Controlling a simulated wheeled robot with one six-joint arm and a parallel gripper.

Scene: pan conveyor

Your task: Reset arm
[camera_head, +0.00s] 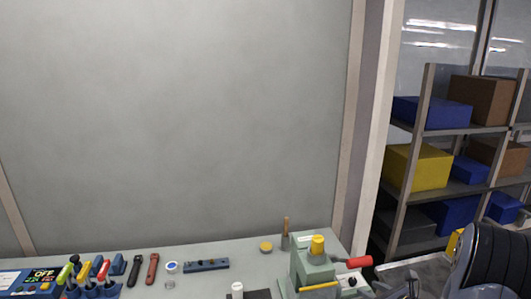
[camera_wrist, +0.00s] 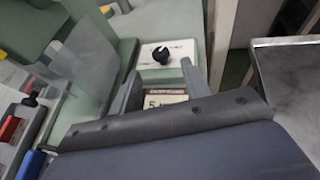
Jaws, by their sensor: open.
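My gripper (camera_wrist: 160,82) is open in the wrist view, its two grey fingers apart with nothing held between them. Beyond the fingers is a pale green machine (camera_wrist: 182,72) with a black knob (camera_wrist: 161,55) on a white panel. A small printed label (camera_wrist: 166,97) shows between the fingers, partly hidden by my gripper's body. In the head view my dark arm stands at the lower right, just right of the green machine (camera_head: 305,265). That machine has a yellow cap (camera_head: 318,245) and a red handle (camera_head: 359,262).
The bench (camera_head: 215,275) holds a blue digital unit (camera_head: 28,283), several coloured-handled tools (camera_head: 88,275) and a blue level-like bar (camera_head: 206,265). Shelves (camera_head: 470,132) with boxes stand at the right. A metal-topped surface (camera_wrist: 290,75) lies right of my gripper in the wrist view.

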